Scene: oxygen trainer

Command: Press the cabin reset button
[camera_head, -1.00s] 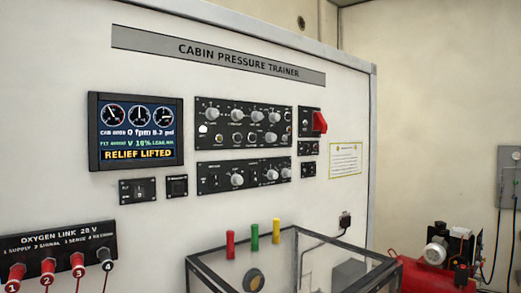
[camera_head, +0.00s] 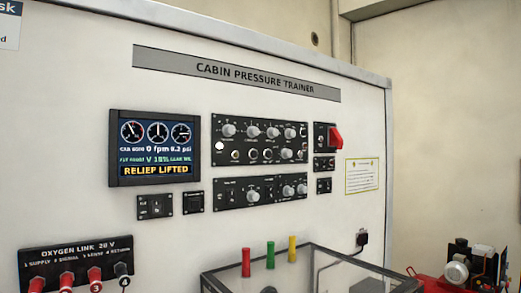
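The white cabin pressure trainer board (camera_head: 75,120) stands in front of me. Its screen (camera_head: 155,148) reads "RELIEF LIFTED" under three dials. Right of it are an upper black knob panel (camera_head: 259,140) and a lower one (camera_head: 260,191). Two small black modules, a left one (camera_head: 155,207) and a right one (camera_head: 193,202), sit below the screen. A module with a red switch (camera_head: 336,138) is at the right, above two smaller modules. The labels are too small for me to tell which control is the cabin reset button. Neither gripper is in view.
A clear box with a dark frame (camera_head: 312,247) stands before the board's lower part, near red, green and yellow upright pieces. The oxygen link panel (camera_head: 75,252) with red and black plugs is at lower left. A red compressor (camera_head: 430,285) is at lower right.

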